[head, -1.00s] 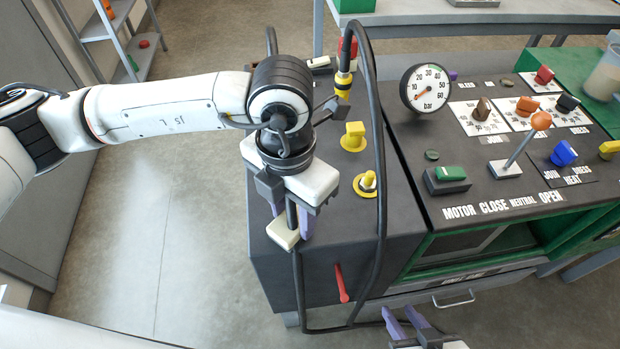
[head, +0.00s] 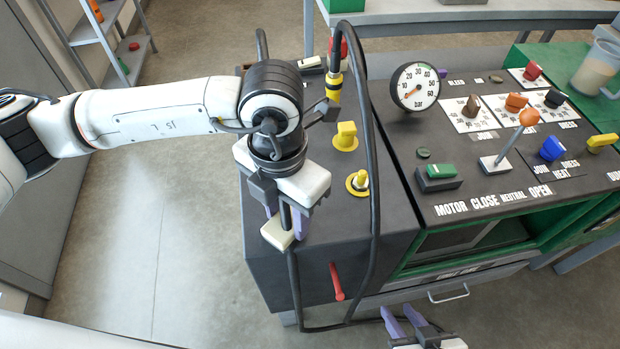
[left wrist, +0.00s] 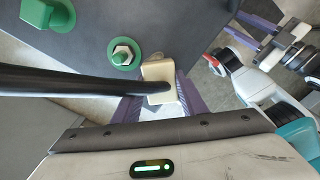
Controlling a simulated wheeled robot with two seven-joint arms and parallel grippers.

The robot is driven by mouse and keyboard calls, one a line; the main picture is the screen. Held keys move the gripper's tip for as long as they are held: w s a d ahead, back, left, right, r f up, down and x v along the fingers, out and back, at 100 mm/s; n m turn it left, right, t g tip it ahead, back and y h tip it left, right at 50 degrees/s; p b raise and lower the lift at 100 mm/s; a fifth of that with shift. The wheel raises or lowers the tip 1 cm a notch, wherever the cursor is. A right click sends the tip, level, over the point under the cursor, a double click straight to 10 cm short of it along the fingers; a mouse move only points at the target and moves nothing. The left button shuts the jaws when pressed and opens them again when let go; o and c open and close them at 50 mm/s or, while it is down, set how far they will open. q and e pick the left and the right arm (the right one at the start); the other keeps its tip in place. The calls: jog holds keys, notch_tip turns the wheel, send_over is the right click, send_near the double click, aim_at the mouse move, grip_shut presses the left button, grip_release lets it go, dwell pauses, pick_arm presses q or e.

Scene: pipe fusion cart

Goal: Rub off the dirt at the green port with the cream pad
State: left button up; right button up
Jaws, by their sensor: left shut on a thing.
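My left gripper (head: 285,215) is shut on the cream pad (head: 277,234), low over the left end of the dark cart top. The pad also shows between the purple fingers in the left wrist view (left wrist: 160,92). There the green port (left wrist: 122,55), a green ring around a metal hex fitting, lies just left of and beyond the pad. I cannot tell whether the pad touches the panel, and I can make out no clear dirt. The arm hides the green port in the head view. My right gripper (head: 408,325) is open and empty at the bottom edge.
A green knob (left wrist: 47,14) stands near the green port. A yellow knob (head: 345,136) and a yellow port (head: 358,182) are to the right of my left gripper. A black hose (head: 374,150) loops over the cart, and a red lever (head: 337,282) is on its front.

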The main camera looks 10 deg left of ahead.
pick_arm(q)
jog(key=d, duration=0.1)
jog(key=w+d, duration=0.1)
jog(key=d, duration=0.1)
jog(key=shift+f+b, duration=0.1)
jog(key=shift+b, duration=0.3)
jog(key=shift+w+d+r+p, duration=0.1)
jog(key=shift+d+r+p, duration=0.1)
jog(key=shift+r+p, duration=0.15)
notch_tip(320, 180, up, 2)
jog(key=shift+r, duration=0.1)
jog(key=shift+a+r+p, duration=0.1)
jog(key=shift+r+p, duration=0.4)
jog(key=shift+r, duration=0.05)
notch_tip(320, 180, up, 2)
jog(key=shift+r+p, duration=0.1)
jog(key=shift+p, duration=0.45)
jog(key=shift+r+p, duration=0.4)
jog(key=shift+r, duration=0.65)
pick_arm(e)
jog(key=shift+w+d+r, duration=0.15)
jog(key=shift+r, duration=0.3)
jog(key=shift+w+d+r, duration=0.15)
jog(key=shift+r, duration=0.3)
pick_arm(q)
jog(key=shift+a, duration=0.1)
